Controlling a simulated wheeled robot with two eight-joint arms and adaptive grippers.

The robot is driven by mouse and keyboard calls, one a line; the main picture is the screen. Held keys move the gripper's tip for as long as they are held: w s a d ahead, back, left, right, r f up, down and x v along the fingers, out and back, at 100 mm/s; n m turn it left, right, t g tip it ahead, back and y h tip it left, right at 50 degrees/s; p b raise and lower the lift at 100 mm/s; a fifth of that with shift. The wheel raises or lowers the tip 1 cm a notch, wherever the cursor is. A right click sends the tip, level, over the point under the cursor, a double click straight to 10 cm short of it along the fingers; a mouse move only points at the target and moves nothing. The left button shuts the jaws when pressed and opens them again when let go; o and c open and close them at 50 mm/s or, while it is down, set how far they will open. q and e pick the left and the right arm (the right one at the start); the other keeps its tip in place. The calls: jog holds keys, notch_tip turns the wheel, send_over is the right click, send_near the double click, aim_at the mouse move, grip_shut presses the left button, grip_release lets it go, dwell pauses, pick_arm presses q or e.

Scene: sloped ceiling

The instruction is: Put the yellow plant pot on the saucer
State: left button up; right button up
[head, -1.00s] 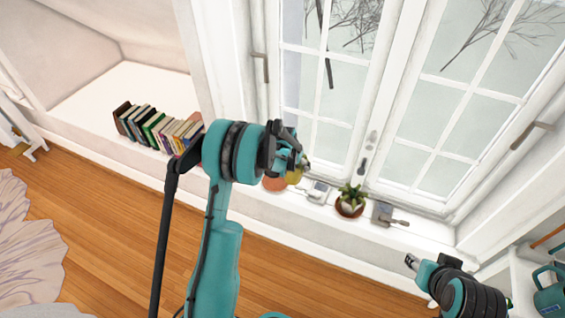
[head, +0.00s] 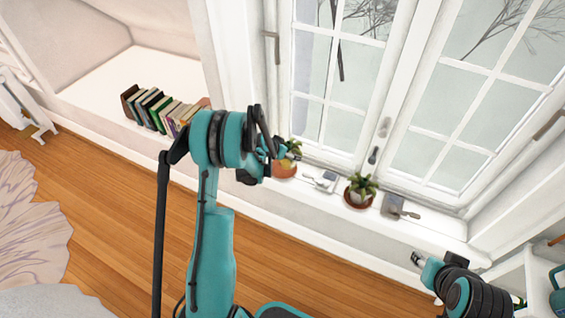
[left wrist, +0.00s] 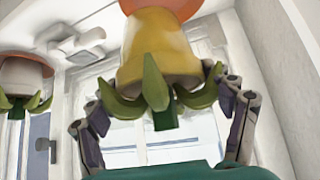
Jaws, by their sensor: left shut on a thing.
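My left gripper (head: 276,152) is shut on the yellow plant pot (left wrist: 158,52), with a finger at either side in the left wrist view. That view shows the pot upside down, its green leaves towards the wrist. In the head view the gripper hides most of the pot; some leaves (head: 293,147) show. The orange-brown saucer (head: 284,171) lies on the window sill, just below the gripper in the head view. It also shows beyond the pot's base in the left wrist view (left wrist: 160,7). I cannot tell whether they touch. My right gripper (head: 417,259) is low at right, its jaws unclear.
Along the sill (head: 425,232) stand a small white and grey object (head: 321,180), another potted plant (head: 360,190) on a brown saucer, and a grey object with a handle (head: 396,206). A row of books (head: 160,110) is at left. The window is close behind.

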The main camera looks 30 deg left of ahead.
pick_arm(q)
jog(key=shift+w+a+f+b, duration=0.15)
jog(key=shift+a+f, duration=0.25)
jog(key=shift+a, duration=0.2)
jog(key=shift+a+f+b, duration=0.15)
jog(key=shift+a+f, duration=0.2)
jog(key=shift+a, duration=0.25)
notch_tip(320, 180, down, 4)
jog(key=shift+b, duration=1.05)
jog(key=shift+r, duration=0.1)
jog(key=o, duration=1.8)
